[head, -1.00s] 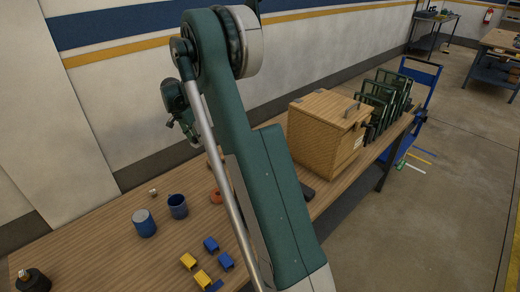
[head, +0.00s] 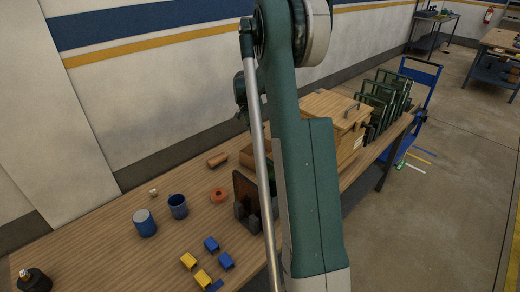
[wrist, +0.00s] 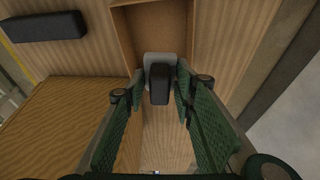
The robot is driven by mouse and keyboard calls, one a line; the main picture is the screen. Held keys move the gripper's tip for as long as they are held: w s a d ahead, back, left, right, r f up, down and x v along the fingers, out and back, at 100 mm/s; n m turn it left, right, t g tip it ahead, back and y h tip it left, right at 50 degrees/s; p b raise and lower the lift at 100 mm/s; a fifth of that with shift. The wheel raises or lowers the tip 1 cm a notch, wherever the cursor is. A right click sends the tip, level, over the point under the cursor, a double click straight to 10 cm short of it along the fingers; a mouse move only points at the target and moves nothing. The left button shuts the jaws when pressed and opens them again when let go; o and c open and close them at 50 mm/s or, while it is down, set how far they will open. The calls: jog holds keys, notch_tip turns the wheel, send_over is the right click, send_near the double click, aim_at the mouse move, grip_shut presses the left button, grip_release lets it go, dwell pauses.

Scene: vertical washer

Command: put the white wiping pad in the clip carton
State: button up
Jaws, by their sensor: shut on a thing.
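In the wrist view my gripper (wrist: 160,82) is shut on the white wiping pad (wrist: 151,62), a pale block with a dark grip between the green fingers. The clip carton (wrist: 122,32) is an open brown box at the top of the wrist view. The pad shows across its near part; I cannot tell how high above the carton it is. In the head view the carton (head: 247,158) is partly hidden behind my arm, and the pad and gripper fingers are hidden.
A lidded wooden chest (head: 325,104) stands near the carton, with green racks (head: 385,92) beyond. A dark block (wrist: 45,27) lies upper left in the wrist view. A brown panel in a dark stand (head: 245,200), an orange ring (head: 218,195), blue cups (head: 145,225) and small blocks (head: 203,275) are on the table.

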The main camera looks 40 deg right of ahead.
aim_at(260, 139)
jog(key=x, duration=0.4)
jog(key=shift+s+a+f, duration=0.15)
jog(key=shift+s, duration=0.2)
jog(key=shift+f, duration=0.4)
jog(key=shift+f+b, duration=0.35)
jog(key=shift+f, duration=2.8)
jog(key=shift+f, duration=1.85)
jog(key=shift+f+b, duration=0.1)
jog(key=shift+b, duration=0.2)
jog(key=o, duration=0.4)
jog(key=shift+f, duration=0.1)
jog(key=o, duration=0.5)
